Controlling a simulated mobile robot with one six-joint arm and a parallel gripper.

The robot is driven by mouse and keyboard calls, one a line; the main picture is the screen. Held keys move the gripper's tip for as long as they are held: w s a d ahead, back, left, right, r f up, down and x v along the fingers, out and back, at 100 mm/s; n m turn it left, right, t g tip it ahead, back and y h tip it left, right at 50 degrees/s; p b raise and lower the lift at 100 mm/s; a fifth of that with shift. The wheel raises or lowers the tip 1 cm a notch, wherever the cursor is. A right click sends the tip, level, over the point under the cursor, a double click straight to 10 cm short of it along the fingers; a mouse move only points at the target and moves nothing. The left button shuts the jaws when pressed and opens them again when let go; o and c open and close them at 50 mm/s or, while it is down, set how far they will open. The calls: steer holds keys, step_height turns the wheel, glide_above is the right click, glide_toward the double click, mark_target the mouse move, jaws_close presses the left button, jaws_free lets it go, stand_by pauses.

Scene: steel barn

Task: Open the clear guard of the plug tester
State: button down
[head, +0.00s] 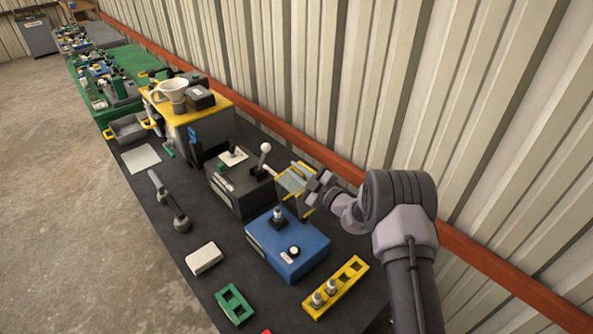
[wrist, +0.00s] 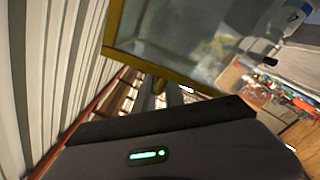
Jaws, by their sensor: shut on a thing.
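The plug tester is a blue box (head: 287,246) with a plug standing on top and a round black-and-white knob on its front part. Its clear guard (head: 293,179), a see-through panel in a yellow frame, stands raised behind the box. My gripper (head: 314,188) is at the right side of the guard, shut on it. In the wrist view the guard (wrist: 185,35) fills the upper middle, with a small yellow handle below its frame at my gripper (wrist: 168,95). The exact grip on the handle is partly hidden by my gripper's dark body.
A dark box with a white-knobbed lever (head: 264,155) stands left of the guard. A yellow rack (head: 336,287) with plugs, a green tray (head: 234,304) and a white block (head: 204,258) lie nearer. The ribbed steel wall (head: 430,110) and orange rail run close behind.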

steer(key=shift+s+f, duration=0.1)
steer(key=shift+f, duration=0.15)
steer(key=c, duration=1.5)
jaws_free()
steer(key=shift+r, duration=0.1)
steer(key=v, duration=1.7)
steer(key=shift+s+d+r, duration=0.1)
steer(key=shift+d, duration=0.1)
